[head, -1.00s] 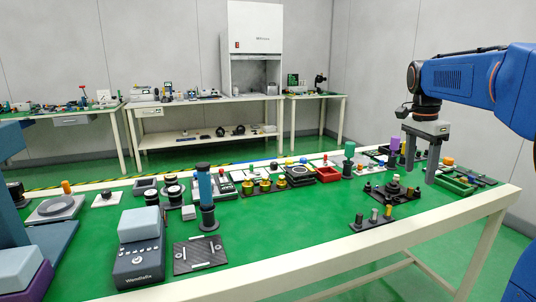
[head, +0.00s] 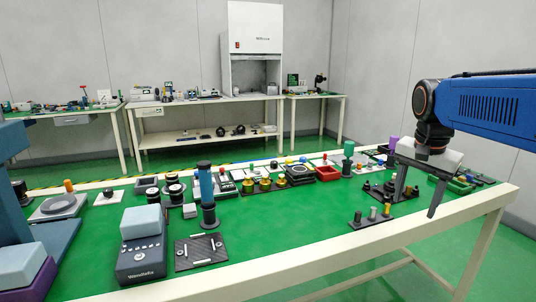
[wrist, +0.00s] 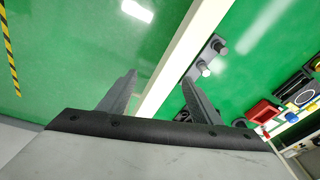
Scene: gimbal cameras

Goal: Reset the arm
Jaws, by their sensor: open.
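My blue arm reaches in from the right in the head view. My gripper (head: 417,190) hangs over the right end of the green-topped table (head: 270,255), its two fingers apart and pointing down, with nothing between them. In the wrist view the open fingers (wrist: 160,95) straddle the pale front edge of the table, with green floor to the left and the tabletop to the right.
A small dark stand with pegs (head: 372,217) is close to the gripper. A red bin (head: 328,173), a green cylinder (head: 348,158) and a blue cylinder on a dark base (head: 207,195) stand on the table. Bare green surface lies along the front middle.

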